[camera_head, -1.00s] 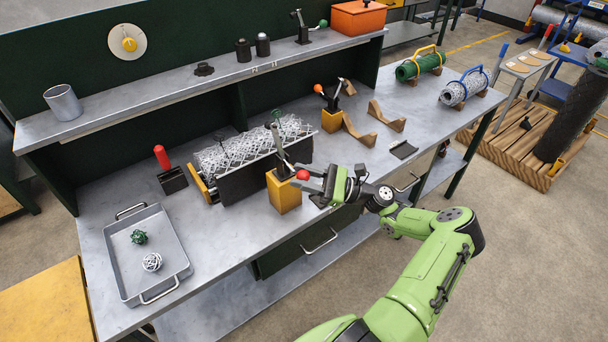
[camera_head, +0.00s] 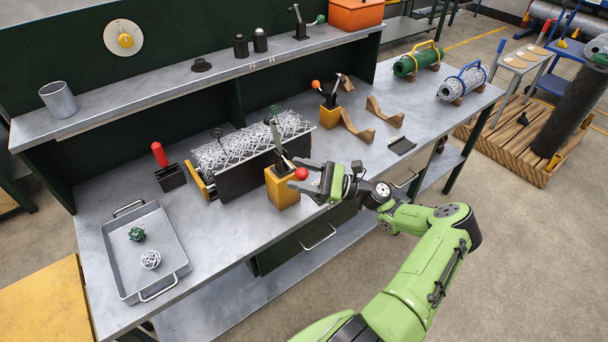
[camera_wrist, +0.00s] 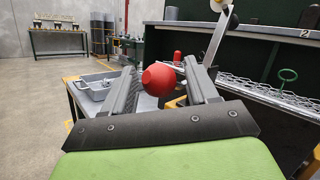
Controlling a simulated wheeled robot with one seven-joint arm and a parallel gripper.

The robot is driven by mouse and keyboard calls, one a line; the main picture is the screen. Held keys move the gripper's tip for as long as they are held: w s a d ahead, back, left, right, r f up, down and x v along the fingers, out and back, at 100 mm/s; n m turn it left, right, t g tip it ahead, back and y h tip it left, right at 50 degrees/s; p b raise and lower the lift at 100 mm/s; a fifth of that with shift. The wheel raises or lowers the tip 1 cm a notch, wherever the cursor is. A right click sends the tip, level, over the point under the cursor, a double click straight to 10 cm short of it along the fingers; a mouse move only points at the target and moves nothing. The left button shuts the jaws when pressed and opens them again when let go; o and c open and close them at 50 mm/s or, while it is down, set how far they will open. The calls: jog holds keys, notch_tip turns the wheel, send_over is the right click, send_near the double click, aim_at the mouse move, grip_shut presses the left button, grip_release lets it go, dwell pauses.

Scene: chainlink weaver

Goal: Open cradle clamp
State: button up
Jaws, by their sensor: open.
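The cradle clamp is a yellow block (camera_head: 282,188) at the bench's front edge, with a dark lever ending in a red ball knob (camera_head: 301,174). Beside it the cradle (camera_head: 240,178) holds a roll of silver chainlink mesh (camera_head: 225,152). My gripper (camera_head: 300,176) is open around the knob, coming from the right. In the wrist view the red knob (camera_wrist: 158,79) sits between the two fingers of my gripper (camera_wrist: 160,76), with a gap at the left finger. Contact at the right finger cannot be told.
A second yellow clamp block (camera_head: 330,116) with an orange-knobbed lever stands farther back, near wooden cradles (camera_head: 357,128). A grey tray (camera_head: 122,262) with two wire balls is at left. A red-handled tool (camera_head: 159,154) stands behind it. The bench front is open floor.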

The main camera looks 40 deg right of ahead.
jog(key=b+v, duration=0.3)
jog(key=v, duration=1.2)
jog(key=shift+s+d+f, duration=0.2)
jog(key=shift+d, duration=0.05)
